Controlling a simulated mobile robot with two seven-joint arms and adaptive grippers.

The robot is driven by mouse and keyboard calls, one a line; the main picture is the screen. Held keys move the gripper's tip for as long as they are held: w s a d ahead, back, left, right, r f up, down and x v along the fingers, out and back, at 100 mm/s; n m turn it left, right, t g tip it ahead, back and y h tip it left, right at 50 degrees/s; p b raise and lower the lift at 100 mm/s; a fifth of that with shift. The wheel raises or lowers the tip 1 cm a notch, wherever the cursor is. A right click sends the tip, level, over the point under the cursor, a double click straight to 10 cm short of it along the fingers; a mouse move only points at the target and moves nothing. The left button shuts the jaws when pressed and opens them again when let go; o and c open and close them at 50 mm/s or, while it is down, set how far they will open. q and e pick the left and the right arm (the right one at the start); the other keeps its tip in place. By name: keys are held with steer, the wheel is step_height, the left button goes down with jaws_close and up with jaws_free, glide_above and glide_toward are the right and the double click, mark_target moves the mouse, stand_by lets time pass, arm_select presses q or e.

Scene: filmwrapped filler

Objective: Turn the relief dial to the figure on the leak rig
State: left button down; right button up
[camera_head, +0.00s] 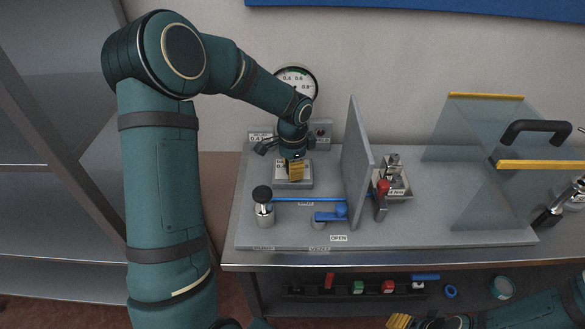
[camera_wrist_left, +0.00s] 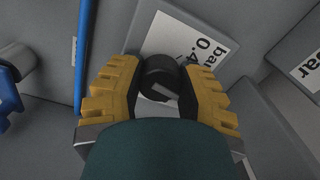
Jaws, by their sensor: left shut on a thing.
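The leak rig (camera_head: 420,222) is a grey bench-top board with a gauge (camera_head: 297,82) on the wall side, partly hidden by my left arm. The relief dial is a black round knob (camera_wrist_left: 161,80) with a pale pointer mark, on a grey block (camera_head: 292,183) with a white label (camera_wrist_left: 190,45) that reads "bar" and "0.4". My left gripper (camera_wrist_left: 161,88) has its yellow fingers closed around the knob from both sides; it also shows in the head view (camera_head: 295,170), pointing down over the block. My right gripper (camera_head: 399,321) is low at the bottom edge, and its opening is unclear.
A black-topped plunger (camera_head: 263,204), a blue lever (camera_head: 331,215) and a blue tube (camera_head: 310,200) lie in front of the block. A grey upright panel (camera_head: 356,165) stands close on the right. A red-handled valve (camera_head: 382,197) and a clear guard (camera_head: 480,160) are beyond it.

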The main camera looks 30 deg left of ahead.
arm_select(q)
steer(key=n, duration=0.3)
steer(key=shift+f+n, duration=0.1)
steer(key=shift+n, duration=0.3)
steer(key=n, duration=0.3)
steer(key=shift+s+n+b, duration=0.1)
steer(key=shift+n+b, duration=0.2)
steer(key=shift+b, duration=0.05)
steer(key=n, duration=0.3)
steer(key=shift+d+n+p, duration=0.1)
steer(key=shift+n+p, duration=0.25)
steer(key=shift+n, duration=1.45)
steer(key=c, duration=0.5)
jaws_free()
